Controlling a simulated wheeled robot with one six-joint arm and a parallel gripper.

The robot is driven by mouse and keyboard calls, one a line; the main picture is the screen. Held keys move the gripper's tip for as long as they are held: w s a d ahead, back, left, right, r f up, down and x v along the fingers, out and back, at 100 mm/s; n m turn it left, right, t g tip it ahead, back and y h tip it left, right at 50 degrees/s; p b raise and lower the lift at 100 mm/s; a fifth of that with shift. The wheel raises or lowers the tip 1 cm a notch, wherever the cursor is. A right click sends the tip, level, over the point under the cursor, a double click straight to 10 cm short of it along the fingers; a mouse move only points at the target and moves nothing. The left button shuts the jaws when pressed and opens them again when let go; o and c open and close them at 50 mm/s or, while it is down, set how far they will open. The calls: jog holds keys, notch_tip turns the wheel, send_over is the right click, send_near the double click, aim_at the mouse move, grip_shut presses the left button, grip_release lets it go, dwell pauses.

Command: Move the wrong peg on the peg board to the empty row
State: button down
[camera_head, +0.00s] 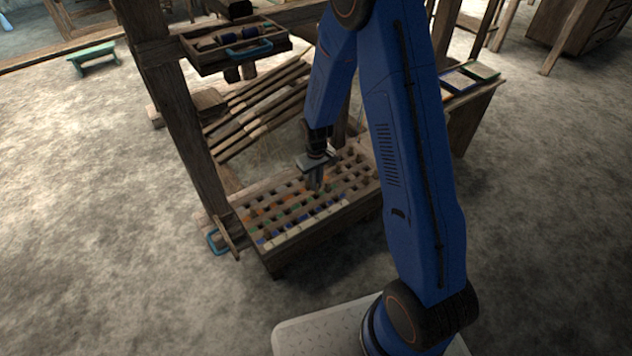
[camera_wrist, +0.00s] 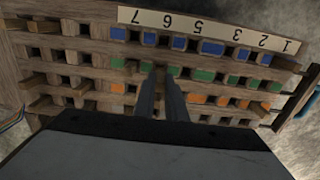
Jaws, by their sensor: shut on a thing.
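The peg board (camera_head: 352,213) is a wooden grid of square holes with coloured pegs, and it also shows in the wrist view (camera_wrist: 60,45). In the wrist view blue pegs (camera_wrist: 212,47) line the row beside the number strip. Green pegs (camera_wrist: 205,75) fill the row below, and orange pegs (camera_wrist: 198,99) sit in the row after that. My gripper (camera_head: 317,186) is down at the board; its two fingers (camera_wrist: 161,74) are close together at the green row. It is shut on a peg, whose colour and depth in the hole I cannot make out. The fingers hide part of the orange row.
A cream number strip (camera_wrist: 205,27) runs along the board's edge. A wooden tray with a blue handle (camera_head: 248,49) hangs on the loom frame above. A loom post (camera_head: 190,130) stands left of the board. Open floor lies in front.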

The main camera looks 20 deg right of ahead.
jog(key=shift+f, duration=1.9)
jog(key=c, duration=1.7)
grip_release()
jog(key=shift+r, duration=0.1)
notch_tip(320, 180, up, 17)
jog(key=shift+r, duration=0.1)
